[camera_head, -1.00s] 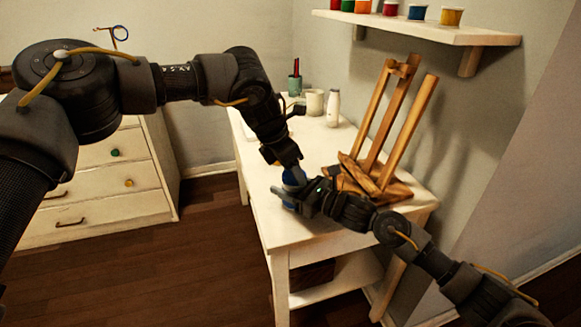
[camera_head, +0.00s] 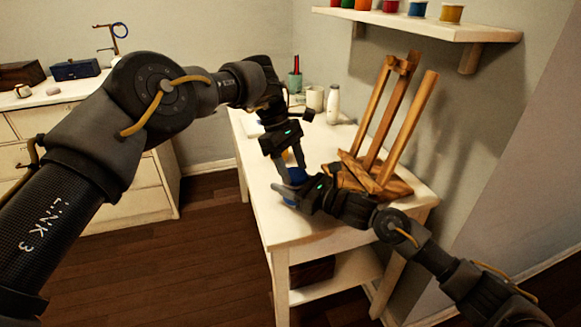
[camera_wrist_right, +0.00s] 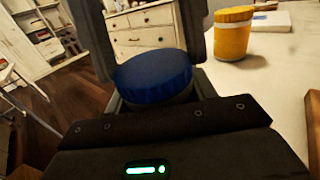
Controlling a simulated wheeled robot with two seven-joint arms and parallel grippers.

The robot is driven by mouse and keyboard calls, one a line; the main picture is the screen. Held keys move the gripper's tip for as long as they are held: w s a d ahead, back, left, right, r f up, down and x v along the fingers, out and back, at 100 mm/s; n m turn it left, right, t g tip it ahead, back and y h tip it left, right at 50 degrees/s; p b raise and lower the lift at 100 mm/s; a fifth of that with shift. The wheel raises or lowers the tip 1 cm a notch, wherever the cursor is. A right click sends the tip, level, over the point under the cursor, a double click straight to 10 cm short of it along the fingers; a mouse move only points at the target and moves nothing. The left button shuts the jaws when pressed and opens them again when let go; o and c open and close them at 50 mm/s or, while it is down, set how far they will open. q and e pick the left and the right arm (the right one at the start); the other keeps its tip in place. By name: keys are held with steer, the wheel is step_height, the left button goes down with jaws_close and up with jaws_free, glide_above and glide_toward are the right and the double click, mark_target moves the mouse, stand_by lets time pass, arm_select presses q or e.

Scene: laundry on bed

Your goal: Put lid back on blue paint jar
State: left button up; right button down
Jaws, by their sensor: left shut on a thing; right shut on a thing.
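The blue lid (camera_wrist_right: 153,70) sits over the mouth of the blue paint jar (camera_wrist_right: 172,98) in the right wrist view. I cannot tell whether it is fully seated. The lid also shows as a blue patch (camera_head: 297,175) in the head view. My left gripper (camera_head: 289,167) points down from above, its dark fingers on either side of the lid, shut on it. My right gripper (camera_head: 294,190) reaches in from the right, low over the table's near part, shut on the jar. Most of the jar is hidden by the right gripper.
A yellow jar (camera_wrist_right: 234,36) stands on the white table (camera_head: 300,243) close behind. A wooden easel (camera_head: 385,125) stands to the right. A cup (camera_head: 315,98) and white bottle (camera_head: 333,103) stand at the back. A shelf (camera_head: 430,30) with paint jars hangs above.

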arm_select(q)
steer(key=shift+m, duration=0.6)
arm_select(e)
steer(key=shift+s+a, duration=0.1)
steer(key=shift+a, duration=0.05)
arm_select(q)
steer(key=o, duration=1)
steer(key=shift+c, duration=0.2)
steer(key=shift+r, duration=0.15)
steer(key=shift+s+r, duration=0.1)
steer(key=shift+r, duration=2)
steer(key=o, duration=0.5)
arm_select(e)
steer(key=shift+c, duration=2.1)
jaws_free()
